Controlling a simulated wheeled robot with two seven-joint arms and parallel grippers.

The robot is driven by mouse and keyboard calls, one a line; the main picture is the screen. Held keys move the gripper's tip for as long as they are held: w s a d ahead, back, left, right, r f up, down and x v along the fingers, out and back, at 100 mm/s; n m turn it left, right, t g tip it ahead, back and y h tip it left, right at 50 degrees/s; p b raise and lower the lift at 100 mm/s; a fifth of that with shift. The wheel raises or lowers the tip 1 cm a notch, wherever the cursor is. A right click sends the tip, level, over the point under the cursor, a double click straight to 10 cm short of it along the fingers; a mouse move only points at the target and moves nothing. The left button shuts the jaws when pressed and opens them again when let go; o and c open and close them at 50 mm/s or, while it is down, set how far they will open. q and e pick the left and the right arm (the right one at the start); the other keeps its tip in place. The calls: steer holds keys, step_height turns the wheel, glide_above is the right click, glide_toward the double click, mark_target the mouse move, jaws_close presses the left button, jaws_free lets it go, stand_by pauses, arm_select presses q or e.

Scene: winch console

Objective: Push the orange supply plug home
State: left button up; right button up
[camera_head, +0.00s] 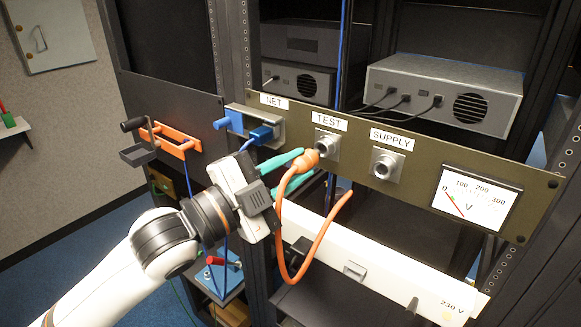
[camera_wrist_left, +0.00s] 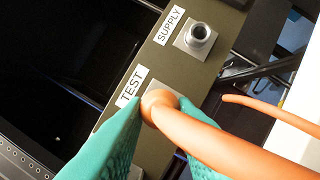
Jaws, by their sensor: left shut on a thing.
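My left gripper (camera_head: 305,164), with teal fingers, is shut on the orange plug (camera_head: 309,158). The plug is at the TEST socket (camera_head: 327,144), at its lower left in the head view. In the left wrist view the plug (camera_wrist_left: 160,101) hides most of that socket, and I cannot tell whether it is seated or just in front. The SUPPLY socket (camera_head: 384,166) is to the right and empty; it also shows in the left wrist view (camera_wrist_left: 198,37). The orange cable (camera_head: 283,240) hangs from the plug in a loop. My right gripper is not in view.
A blue plug (camera_head: 261,134) sits at the NET position on the left. The voltmeter (camera_head: 473,200) at the right reads near 0. An orange bracket with a crank (camera_head: 165,138) juts out at the left. A white 230 V strip (camera_head: 400,285) runs below the panel.

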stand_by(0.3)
arm_select(q)
steer(key=shift+w+d+p, duration=0.4)
steer(key=shift+w+d, duration=0.4)
steer(key=shift+w, duration=0.3)
stand_by(0.3)
steer(key=o, duration=1.1)
steer(key=shift+c, duration=0.2)
steer(key=shift+s+a+f, duration=0.1)
steer(key=shift+s+a, duration=0.05)
steer(key=shift+a, duration=0.1)
steer(key=b+v, duration=0.4)
steer(key=v, duration=0.7)
steer(key=shift+s+a, duration=0.15)
steer(key=shift+a, duration=0.05)
